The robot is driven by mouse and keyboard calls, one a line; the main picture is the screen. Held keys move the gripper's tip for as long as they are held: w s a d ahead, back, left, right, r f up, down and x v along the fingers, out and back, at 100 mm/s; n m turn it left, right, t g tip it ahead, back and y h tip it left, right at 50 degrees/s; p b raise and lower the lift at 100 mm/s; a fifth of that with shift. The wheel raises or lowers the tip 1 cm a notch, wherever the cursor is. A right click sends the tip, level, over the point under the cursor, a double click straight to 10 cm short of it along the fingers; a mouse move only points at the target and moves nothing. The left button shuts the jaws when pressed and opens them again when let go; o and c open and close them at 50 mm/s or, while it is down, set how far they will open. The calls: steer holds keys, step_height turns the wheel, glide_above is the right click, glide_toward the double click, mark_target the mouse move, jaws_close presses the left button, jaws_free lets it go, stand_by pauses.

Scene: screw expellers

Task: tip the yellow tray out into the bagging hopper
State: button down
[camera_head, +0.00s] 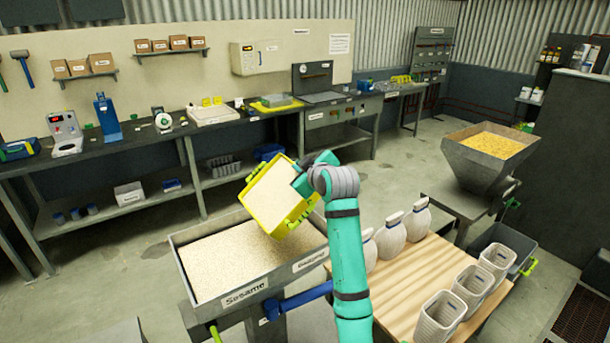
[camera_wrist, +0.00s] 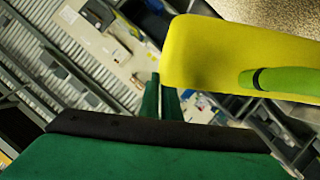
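The yellow tray (camera_head: 249,208) hangs in the air, steeply tilted, over the back right part of a grey hopper (camera_head: 184,267). Its inside shows a pale, grainy layer like the seed below. The hopper is filled with pale seed, and its front label reads "Sesame"; a smaller side label seems to read "Bagging". My gripper (camera_head: 301,181) is at the tray's right side and holds it up; the grip itself is partly hidden. In the wrist view the tray's yellow wall (camera_wrist: 205,60) with a green handle (camera_wrist: 285,80) fills the upper right, beside my fingers (camera_wrist: 160,103).
A wooden table (camera_head: 405,285) right of the hopper bears white jugs (camera_head: 391,240) and pale bins (camera_head: 440,315). Another hopper (camera_head: 480,170) with yellow-orange contents stands at the back right. A long workbench (camera_head: 230,130) with devices runs along the wall. Floor behind the hopper is open.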

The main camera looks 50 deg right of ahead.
steer(key=w+a+r+n+h, duration=0.1)
steer(key=a+r+n, duration=0.1)
steer(key=a, duration=0.4)
steer(key=w+a+r+n+t+h, duration=0.1)
steer(key=w+a+r+n+h, duration=0.1)
steer(key=a+n, duration=0.3)
steer(key=shift+a+r+h, duration=0.3)
steer(key=shift+a+r, duration=0.2)
steer(key=shift+a, duration=0.25)
steer(key=shift+w, duration=0.1)
stand_by(0.7)
